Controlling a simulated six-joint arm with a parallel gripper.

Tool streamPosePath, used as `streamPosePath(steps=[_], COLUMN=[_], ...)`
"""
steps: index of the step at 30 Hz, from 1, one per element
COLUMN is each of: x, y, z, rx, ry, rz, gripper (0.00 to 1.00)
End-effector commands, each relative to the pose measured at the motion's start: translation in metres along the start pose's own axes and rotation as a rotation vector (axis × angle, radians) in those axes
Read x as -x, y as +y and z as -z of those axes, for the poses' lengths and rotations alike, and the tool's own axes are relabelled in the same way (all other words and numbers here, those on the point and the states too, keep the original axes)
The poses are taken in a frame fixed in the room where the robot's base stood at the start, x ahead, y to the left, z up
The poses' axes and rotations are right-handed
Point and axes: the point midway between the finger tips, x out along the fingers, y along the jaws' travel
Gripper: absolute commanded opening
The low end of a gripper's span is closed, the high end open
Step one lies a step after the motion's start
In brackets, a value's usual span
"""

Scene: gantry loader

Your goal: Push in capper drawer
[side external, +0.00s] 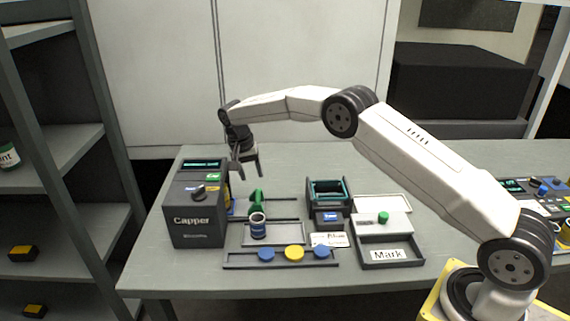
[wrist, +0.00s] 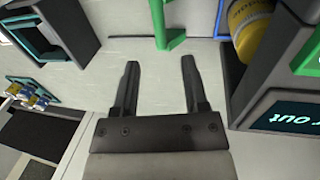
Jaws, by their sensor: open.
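The dark grey capper (side external: 192,230) stands at the left of the table. Its screen in the wrist view (wrist: 290,115) appears upside down, partly cut off, ending in "out". A blue-edged part (side external: 234,206), possibly its drawer, shows low at the capper's right side; the blue edge also shows in the wrist view (wrist: 222,15). A yellow cylinder (wrist: 249,28) is at the capper's side. My gripper (side external: 245,174) points down, open and empty, above the table just right of the capper. In the wrist view (wrist: 160,68) nothing is between the fingers.
A green upright piece (side external: 257,198) stands below and right of my gripper, near a blue jar (side external: 258,229). A rail with blue and yellow discs (side external: 293,253) is in front. A teal-rimmed box (side external: 329,191) and a "Mark" tray (side external: 410,261) stand further right.

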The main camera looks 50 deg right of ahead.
Motion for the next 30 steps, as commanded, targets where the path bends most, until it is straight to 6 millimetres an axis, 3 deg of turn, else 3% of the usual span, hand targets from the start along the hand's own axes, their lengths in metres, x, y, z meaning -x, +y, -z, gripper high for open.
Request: streamPosePath(steps=[6, 20, 30], x=[0.013, 0.013, 0.008], y=[0.000, 0.002, 0.016], z=[0.000, 0.000, 0.001], rx=[0.000, 0.003, 0.022], ry=[0.000, -0.004, -0.029], rz=[0.000, 0.018, 0.200], gripper=[0.57, 0.57, 0.57])
